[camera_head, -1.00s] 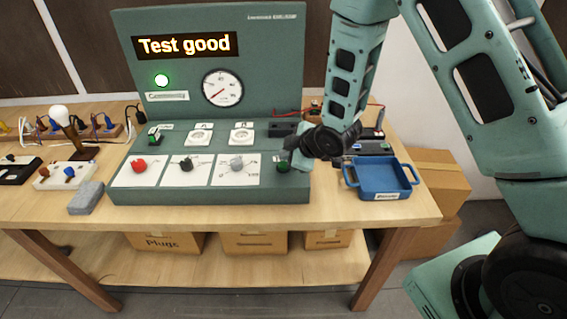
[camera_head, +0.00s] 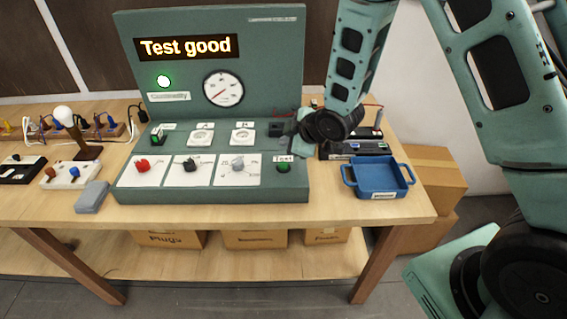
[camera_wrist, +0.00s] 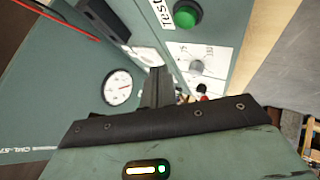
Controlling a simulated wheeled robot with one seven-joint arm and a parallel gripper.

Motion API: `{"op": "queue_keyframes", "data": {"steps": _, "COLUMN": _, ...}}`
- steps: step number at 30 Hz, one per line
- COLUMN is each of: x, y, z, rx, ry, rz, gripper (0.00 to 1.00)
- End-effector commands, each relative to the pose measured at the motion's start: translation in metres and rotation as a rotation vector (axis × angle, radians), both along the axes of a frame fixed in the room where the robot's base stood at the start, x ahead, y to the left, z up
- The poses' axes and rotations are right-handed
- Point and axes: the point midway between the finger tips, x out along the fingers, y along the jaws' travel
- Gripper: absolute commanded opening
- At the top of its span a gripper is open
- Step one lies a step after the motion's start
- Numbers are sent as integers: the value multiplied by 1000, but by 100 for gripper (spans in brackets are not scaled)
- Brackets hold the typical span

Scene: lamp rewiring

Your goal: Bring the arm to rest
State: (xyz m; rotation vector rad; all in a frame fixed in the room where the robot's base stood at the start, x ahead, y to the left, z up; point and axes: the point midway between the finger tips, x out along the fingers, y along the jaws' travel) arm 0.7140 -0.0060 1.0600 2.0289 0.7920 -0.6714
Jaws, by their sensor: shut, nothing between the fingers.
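My gripper (camera_head: 296,143) is at the right side of the green test panel (camera_head: 210,198), above and behind the green Test button (camera_head: 284,168). It is shut and empty, and it is apart from the button. In the wrist view my gripper's dark fingers (camera_wrist: 158,88) point over the panel, and the Test button (camera_wrist: 187,14) shows at the top.
A blue tray (camera_head: 407,180) stands right of the panel, near the table's right end. A dark device (camera_head: 355,149) lies behind it. A grey block (camera_head: 91,197), a lamp with a bulb (camera_head: 76,135) and plug boards stand left. Cardboard boxes (camera_head: 437,176) stand beyond the table's right edge.

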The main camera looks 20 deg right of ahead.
Motion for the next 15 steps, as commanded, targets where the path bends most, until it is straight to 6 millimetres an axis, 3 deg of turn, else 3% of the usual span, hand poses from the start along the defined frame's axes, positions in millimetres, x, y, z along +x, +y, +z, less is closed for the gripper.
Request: {"op": "queue_keyframes", "data": {"steps": 15, "x": -3, "y": 4, "z": 2, "rx": 5, "ry": 13, "rz": -8, "gripper": 0}}
